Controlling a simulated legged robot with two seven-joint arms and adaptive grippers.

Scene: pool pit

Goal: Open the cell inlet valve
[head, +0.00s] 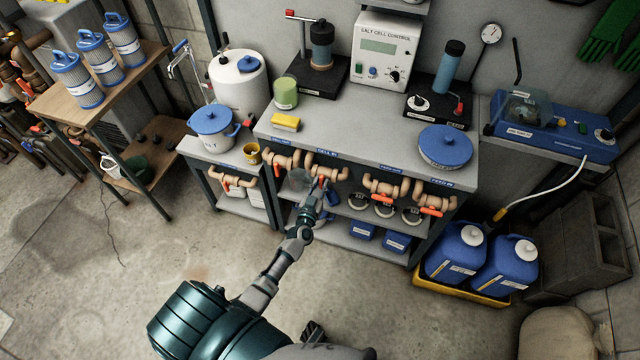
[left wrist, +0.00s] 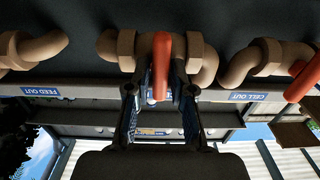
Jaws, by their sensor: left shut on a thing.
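The gripped valve (head: 334,173) is a tan pipe fitting with a red lever, under the front edge of the grey bench. In the left wrist view, the red lever (left wrist: 162,62) stands upright in the picture, across the horizontal pipe, between the fingers of my left gripper (left wrist: 163,92). The lever's far end is partly hidden between the fingers. My right gripper is not seen.
Other red-levered valves sit on both sides, including one at the right (head: 430,211). Gauges (head: 384,207) and blue boxes (head: 397,243) are on shelves below. Blue jugs (head: 455,250) stand in a yellow tray (head: 440,288). The floor in front is clear.

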